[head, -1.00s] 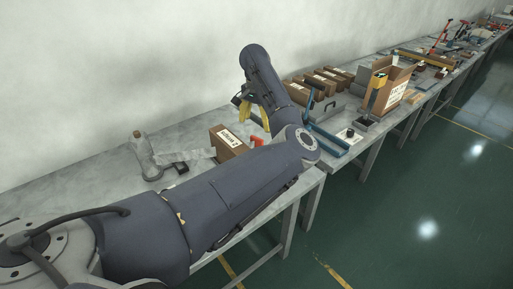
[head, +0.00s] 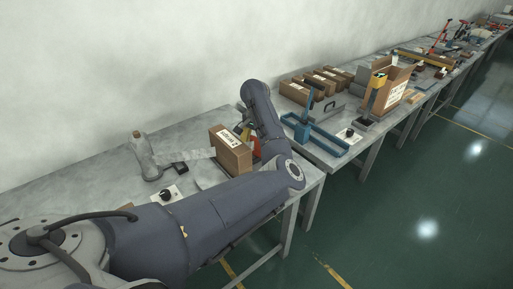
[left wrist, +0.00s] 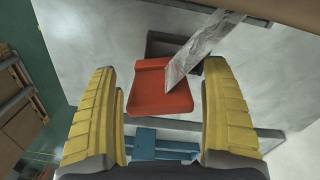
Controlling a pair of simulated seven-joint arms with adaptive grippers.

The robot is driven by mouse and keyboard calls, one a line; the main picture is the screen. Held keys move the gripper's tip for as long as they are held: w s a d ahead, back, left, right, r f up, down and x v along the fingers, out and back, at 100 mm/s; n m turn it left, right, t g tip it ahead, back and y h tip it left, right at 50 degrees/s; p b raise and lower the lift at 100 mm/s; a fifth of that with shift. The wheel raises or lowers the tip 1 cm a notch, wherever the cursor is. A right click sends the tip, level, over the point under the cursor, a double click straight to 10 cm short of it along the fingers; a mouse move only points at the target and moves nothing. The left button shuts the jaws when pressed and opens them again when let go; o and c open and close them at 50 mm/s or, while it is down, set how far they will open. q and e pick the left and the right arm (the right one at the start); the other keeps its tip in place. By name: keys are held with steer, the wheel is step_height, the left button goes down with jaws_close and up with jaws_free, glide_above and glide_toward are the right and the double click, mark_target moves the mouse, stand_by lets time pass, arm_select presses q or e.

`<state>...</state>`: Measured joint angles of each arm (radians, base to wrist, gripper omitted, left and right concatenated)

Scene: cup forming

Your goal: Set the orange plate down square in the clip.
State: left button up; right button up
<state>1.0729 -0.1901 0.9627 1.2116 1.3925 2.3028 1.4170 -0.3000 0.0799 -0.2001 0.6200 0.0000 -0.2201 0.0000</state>
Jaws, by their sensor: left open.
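The orange plate (left wrist: 158,92) lies between and beyond my fingertips in the left wrist view, with its raised edge toward the top. In the head view a bit of orange-red (head: 256,147) shows beside the carton, mostly hidden by my arm. My left gripper (left wrist: 163,110) has two yellow fingers spread wide, one on each side of the plate. I see no finger pressing on it. In the head view the gripper (head: 244,130) is largely hidden behind the carton and my forearm. I cannot make out the clip for certain. My right gripper is not in view.
A grey strip (left wrist: 202,48) crosses the plate's upper right corner; a dark block (left wrist: 160,44) lies behind. A blue part (left wrist: 160,146) shows below. A brown carton (head: 229,152) stands close to the gripper. A metal stand (head: 144,157) is left; a blue fixture (head: 318,132) is right.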

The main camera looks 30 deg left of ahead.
arm_select(q)
steer(key=shift+f, duration=0.8)
steer(key=shift+c, duration=0.2)
steer(key=c, duration=1.5)
steer(key=shift+o, duration=0.2)
steer(key=shift+r, duration=0.1)
step_height(320, 180, up, 20)
